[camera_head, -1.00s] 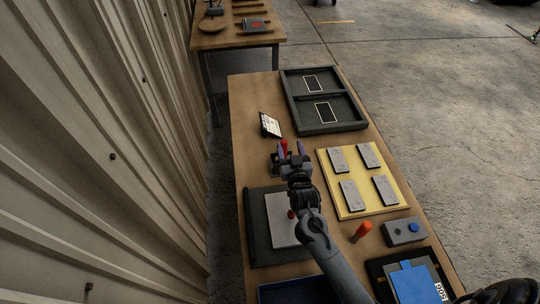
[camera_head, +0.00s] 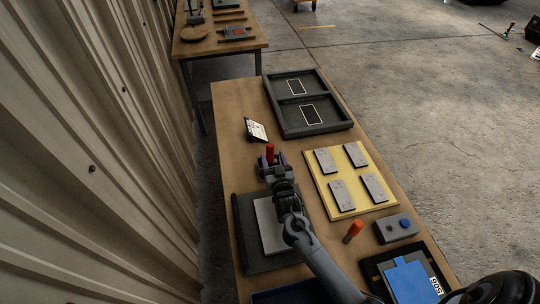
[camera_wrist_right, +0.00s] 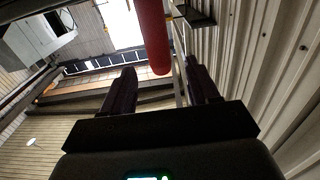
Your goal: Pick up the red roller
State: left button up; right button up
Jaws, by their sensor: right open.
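The red roller (camera_head: 270,152) stands upright on the long wooden table, left of the yellow board. In the right wrist view the red roller (camera_wrist_right: 154,35) shows ahead of the gap between the two dark fingers. My right gripper (camera_head: 272,162) is open at the roller, with a finger to each side of it in the head view. In the right wrist view the gripper (camera_wrist_right: 156,90) is empty at its fingertips; I cannot tell whether a finger touches the roller. The gripper hides the roller's lower end. My left gripper is not in view.
A card on a stand (camera_head: 256,130) is just behind the roller. A dark two-bay tray (camera_head: 340,124) lies at the back. A yellow board (camera_head: 334,198) with grey plates is to the right. An orange cylinder (camera_head: 353,231) and a grey box with a blue button (camera_head: 392,231) are nearer.

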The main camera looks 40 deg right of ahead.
aim_at(271, 151)
jog(key=shift+w+d, duration=0.2)
jog(key=shift+w, duration=0.25)
jog(key=shift+x, duration=2.25)
jog(key=shift+c, duration=0.2)
